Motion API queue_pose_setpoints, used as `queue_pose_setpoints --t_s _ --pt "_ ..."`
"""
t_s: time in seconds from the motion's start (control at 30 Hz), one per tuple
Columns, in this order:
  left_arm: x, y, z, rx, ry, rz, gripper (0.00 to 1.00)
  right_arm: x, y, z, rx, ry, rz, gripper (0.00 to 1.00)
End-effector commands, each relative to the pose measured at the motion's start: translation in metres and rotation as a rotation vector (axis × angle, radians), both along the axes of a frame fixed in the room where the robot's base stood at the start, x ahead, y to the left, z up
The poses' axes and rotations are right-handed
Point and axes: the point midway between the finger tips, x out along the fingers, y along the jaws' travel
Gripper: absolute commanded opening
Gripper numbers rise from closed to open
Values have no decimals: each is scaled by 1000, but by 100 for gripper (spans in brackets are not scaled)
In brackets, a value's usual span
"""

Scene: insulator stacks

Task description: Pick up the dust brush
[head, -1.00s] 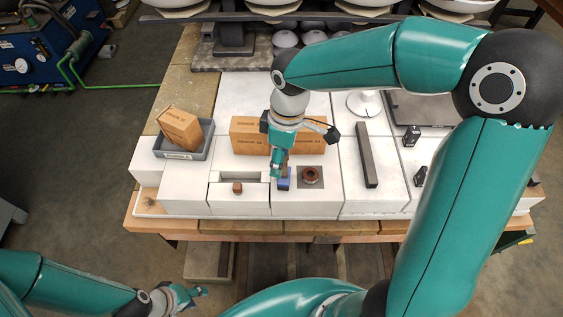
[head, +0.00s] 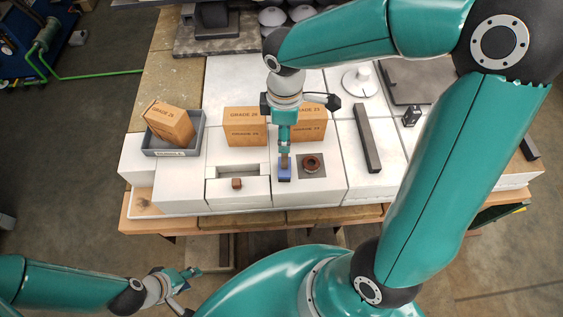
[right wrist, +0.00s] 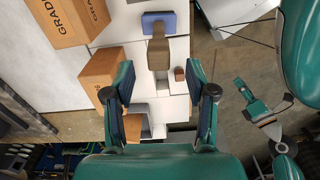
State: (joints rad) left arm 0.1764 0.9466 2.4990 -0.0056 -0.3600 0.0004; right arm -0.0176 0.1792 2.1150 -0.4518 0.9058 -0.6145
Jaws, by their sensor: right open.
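The dust brush has a blue head (head: 285,174) and a brown handle (head: 284,160). It stands on the white blocks at the front middle, left of a grey plate with a brown ring. My right gripper (head: 284,146) is over the handle in the head view. In the right wrist view the brush (right wrist: 158,50) shows ahead of the open fingers (right wrist: 160,84), its handle end pointing between them. I see nothing held, and the fingers look apart from the handle. My left gripper (head: 192,278) is empty, low at the left, away from the table, with its fingers apart.
Cardboard boxes (head: 244,127) stand close behind the brush. A dark bar (head: 367,140) and a grey tray (head: 151,149) with a box lie further out.

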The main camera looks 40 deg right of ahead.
Motion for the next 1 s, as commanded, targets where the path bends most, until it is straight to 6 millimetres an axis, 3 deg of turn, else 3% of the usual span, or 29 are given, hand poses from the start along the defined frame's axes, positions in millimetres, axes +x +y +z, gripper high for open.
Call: queue_pose_setpoints --t_s 0.27,0.6,0.87,1.0 --pt "0 0 2 0 0 0 40 0 -1 -18 0 2 -2 56" --pt "0 0 6 0 0 0 40 2 -3 -61 1 3 -1 56" --pt "0 0 6 0 0 0 40 2 -3 -63 1 0 -3 56" --pt "0 0 6 0 0 0 40 2 -3 -63 1 0 -2 33"
